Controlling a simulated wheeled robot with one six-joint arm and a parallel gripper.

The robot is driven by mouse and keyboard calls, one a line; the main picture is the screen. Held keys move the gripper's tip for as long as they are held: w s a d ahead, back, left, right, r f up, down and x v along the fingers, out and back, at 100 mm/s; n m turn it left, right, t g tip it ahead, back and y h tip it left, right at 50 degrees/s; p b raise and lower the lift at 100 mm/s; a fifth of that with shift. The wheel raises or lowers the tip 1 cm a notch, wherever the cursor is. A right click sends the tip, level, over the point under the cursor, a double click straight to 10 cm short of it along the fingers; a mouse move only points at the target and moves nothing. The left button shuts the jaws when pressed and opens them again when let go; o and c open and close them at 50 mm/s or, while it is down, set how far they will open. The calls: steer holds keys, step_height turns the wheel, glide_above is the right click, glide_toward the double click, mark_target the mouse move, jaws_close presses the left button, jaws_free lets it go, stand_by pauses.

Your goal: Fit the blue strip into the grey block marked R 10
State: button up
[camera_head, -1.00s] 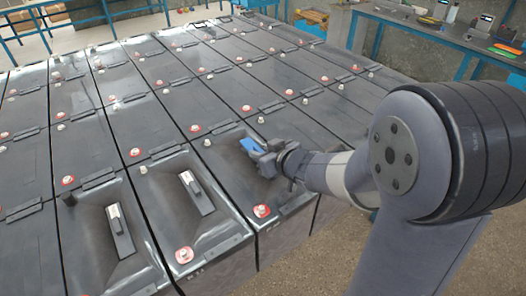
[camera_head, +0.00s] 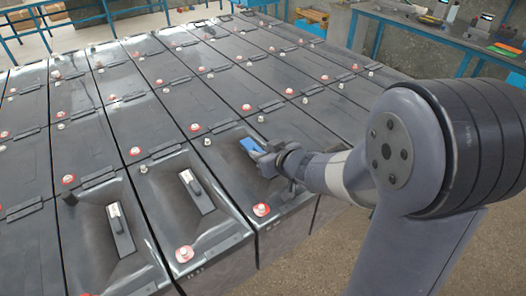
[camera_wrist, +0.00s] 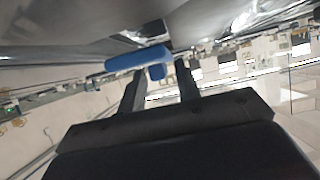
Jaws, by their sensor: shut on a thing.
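The blue strip (camera_head: 250,144) shows at the tip of my gripper (camera_head: 263,158). It is over the recessed top of the right grey block (camera_head: 229,168) in the front row. My gripper is shut on the strip; the wrist view shows the blue strip (camera_wrist: 140,60) with its small tab between the two fingers (camera_wrist: 158,78). I cannot tell whether the strip touches the block. The gripper hides part of the recess. Faint marks show on the front faces, but I cannot read R 10 on any block.
Two neighbouring blocks hold grey strips (camera_head: 197,192) (camera_head: 120,230) in their recesses. Red and pale terminals (camera_head: 262,210) stick up from the tops. More block rows stretch behind. A blue-framed bench (camera_head: 440,35) stands at the back right; bare floor lies at the right.

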steer(key=shift+s+d+f+b, duration=0.1)
steer(key=shift+s+f+b, duration=0.2)
steer(key=shift+f+b, duration=0.25)
steer(key=shift+s+d+f+b, duration=0.1)
steer(key=shift+s+f+b, duration=0.25)
steer(key=shift+f, duration=0.3)
steer(key=shift+s+f+b, duration=0.2)
steer(key=shift+f+b, duration=0.3)
steer(key=shift+f, duration=0.1)
stand_by(0.9)
steer(key=o, duration=1.5)
steer(key=shift+r, duration=0.1)
steer(key=shift+w+a+r+p, duration=0.25)
steer(key=shift+r+p, duration=0.35)
steer(key=shift+p, duration=0.25)
steer(key=r+p, duration=0.1)
steer(key=w+r+p, duration=0.1)
steer(key=p, duration=0.1)
steer(key=shift+w+r, duration=0.1)
steer(key=shift+r, duration=0.15)
step_height(320, 180, up, 4)
steer(key=p, duration=0.3)
steer(key=shift+f, duration=0.25)
